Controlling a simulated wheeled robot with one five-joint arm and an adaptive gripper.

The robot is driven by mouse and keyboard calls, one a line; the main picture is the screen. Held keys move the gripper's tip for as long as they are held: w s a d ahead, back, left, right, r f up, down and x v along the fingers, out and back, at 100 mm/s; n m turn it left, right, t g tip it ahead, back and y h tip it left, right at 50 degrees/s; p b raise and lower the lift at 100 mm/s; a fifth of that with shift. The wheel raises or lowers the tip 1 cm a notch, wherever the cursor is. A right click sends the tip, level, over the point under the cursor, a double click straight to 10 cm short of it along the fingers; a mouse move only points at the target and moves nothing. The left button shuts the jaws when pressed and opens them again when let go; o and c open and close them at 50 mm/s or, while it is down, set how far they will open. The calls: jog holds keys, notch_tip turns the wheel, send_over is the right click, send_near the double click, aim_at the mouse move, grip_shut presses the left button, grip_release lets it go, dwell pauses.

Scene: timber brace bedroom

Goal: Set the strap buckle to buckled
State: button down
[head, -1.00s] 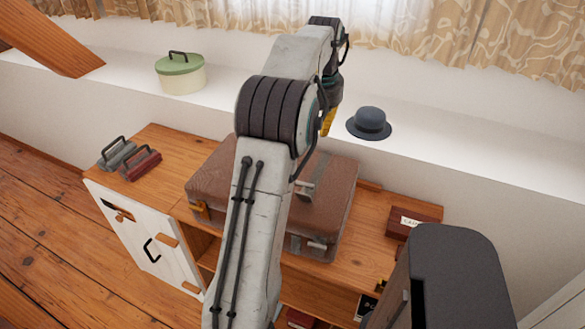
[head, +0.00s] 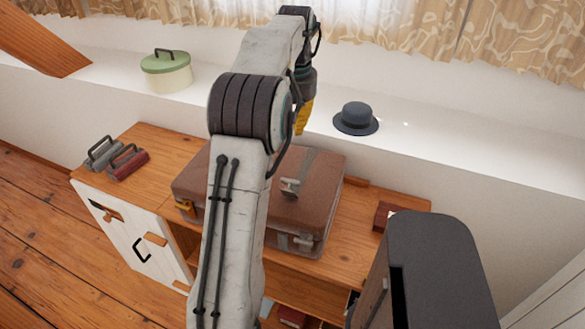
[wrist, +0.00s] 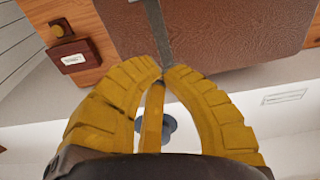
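A brown leather suitcase (head: 318,190) lies flat and closed on a wooden cabinet top. A grey strap (head: 306,164) crosses its lid, with a metal buckle (head: 291,187) partly beside my arm. I cannot tell whether the buckle is fastened. My yellow gripper (head: 300,130) hangs above the suitcase's back side, beyond my arm. The buckle is not clear in the wrist view. My arm hides the suitcase's middle left.
A white ledge behind holds a dark hat (head: 356,118) and a green-lidded pot (head: 166,70). Grey and red handled objects (head: 126,161) stand on the cabinet's left end. A dark red box (head: 384,215) stands right of the suitcase. Wood floor is open at left.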

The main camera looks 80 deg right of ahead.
jog(key=shift+f, duration=0.1)
jog(key=shift+w+a+f+p, duration=0.1)
jog(key=shift+a+f+p, duration=0.35)
jog(key=shift+f+p, duration=1.1)
jog(key=shift+w+a+f+p, duration=0.1)
jog(key=shift+a+f+p, duration=0.6)
jog(key=shift+f, duration=1.35)
jog(key=shift+w+a+f+p, duration=0.1)
jog(key=shift+a+f+p, duration=0.1)
jog(key=shift+f+p, duration=1.45)
jog(key=shift+a+f, duration=0.1)
jog(key=shift+f, duration=0.15)
jog(key=shift+s+a+f+b, duration=0.1)
jog(key=shift+s+f+b, duration=0.05)
jog(key=shift+b, duration=0.45)
jog(key=shift+a+b, duration=0.1)
jog(key=shift+b, duration=0.25)
